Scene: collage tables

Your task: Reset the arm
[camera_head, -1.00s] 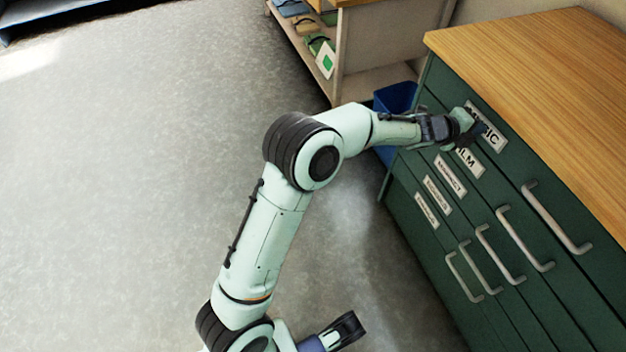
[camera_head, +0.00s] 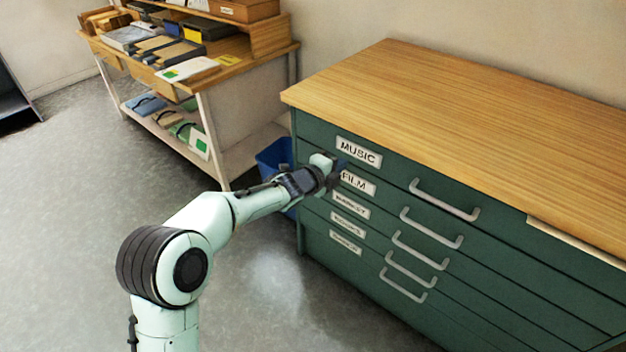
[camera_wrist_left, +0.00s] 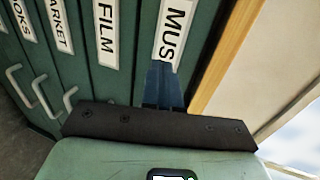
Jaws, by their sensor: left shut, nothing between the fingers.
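My left arm comes in from the lower left in the head view. My left gripper (camera_head: 338,174) is in front of the green drawer cabinet (camera_head: 480,285), by the MUSIC label (camera_head: 358,151) and the FILM label (camera_head: 358,183). In the left wrist view the gripper's fingers (camera_wrist_left: 163,84) are together and empty, pointing at the MUSIC label (camera_wrist_left: 174,30). I cannot tell whether the fingertips touch the cabinet front. My right gripper is not in view.
The cabinet has a wooden top (camera_head: 450,110) and several grey handles (camera_head: 445,200). A pale strip (camera_head: 570,240) shows at its right front edge. A wooden shelf (camera_head: 240,65) with folders and boxes stands at the back left, beside a blue bin (camera_head: 272,160). The grey floor (camera_head: 70,220) is clear at left.

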